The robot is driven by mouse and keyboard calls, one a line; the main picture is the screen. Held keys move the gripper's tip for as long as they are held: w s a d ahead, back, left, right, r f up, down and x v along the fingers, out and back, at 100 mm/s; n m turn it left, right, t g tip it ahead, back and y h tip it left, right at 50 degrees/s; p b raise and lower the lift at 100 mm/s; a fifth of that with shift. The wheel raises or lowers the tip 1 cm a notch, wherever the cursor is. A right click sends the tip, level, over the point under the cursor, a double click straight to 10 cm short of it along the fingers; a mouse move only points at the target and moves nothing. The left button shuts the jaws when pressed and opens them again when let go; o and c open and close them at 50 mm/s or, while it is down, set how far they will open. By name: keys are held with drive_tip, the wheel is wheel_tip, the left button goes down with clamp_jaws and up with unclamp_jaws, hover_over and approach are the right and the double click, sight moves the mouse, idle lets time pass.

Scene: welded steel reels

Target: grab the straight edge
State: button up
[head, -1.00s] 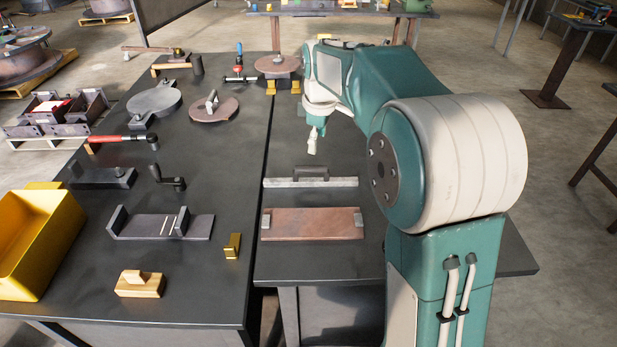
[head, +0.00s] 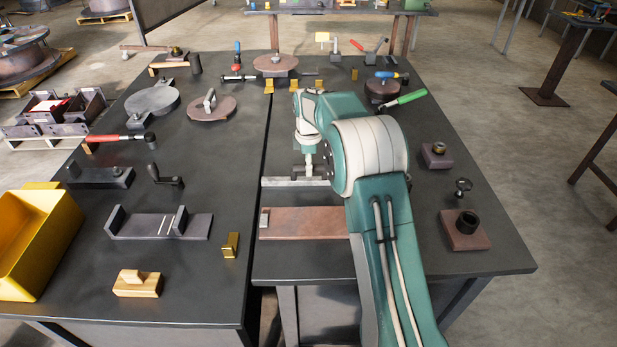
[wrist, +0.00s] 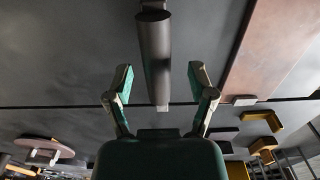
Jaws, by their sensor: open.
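The straight edge (head: 288,182) is a light grey bar with a raised dark handle. It lies on the right-hand table, just beyond the brown plate, and my arm hides its right part. My gripper (head: 309,170) is over it, pointing down at the handle. In the wrist view the dark handle (wrist: 155,50) runs down the middle, and a pale end of the straight edge (wrist: 162,107) shows below it. The open fingers of my gripper (wrist: 160,78) stand on both sides of the handle's line, with gaps; contact is not visible.
The brown plate (head: 300,223) lies close in front, with a grey block on its left end. A narrow gap (head: 262,150) divides the two tables. A brass block (head: 231,245) stands left of it. Blocks with dark fittings (head: 465,240) stand at the right.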

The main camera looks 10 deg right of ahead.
sight(309, 178)
drive_tip(key=shift+w+f, duration=0.15)
drive_tip(key=shift+f, duration=2.65)
drive_tip(key=shift+r, duration=0.1)
clamp_jaws()
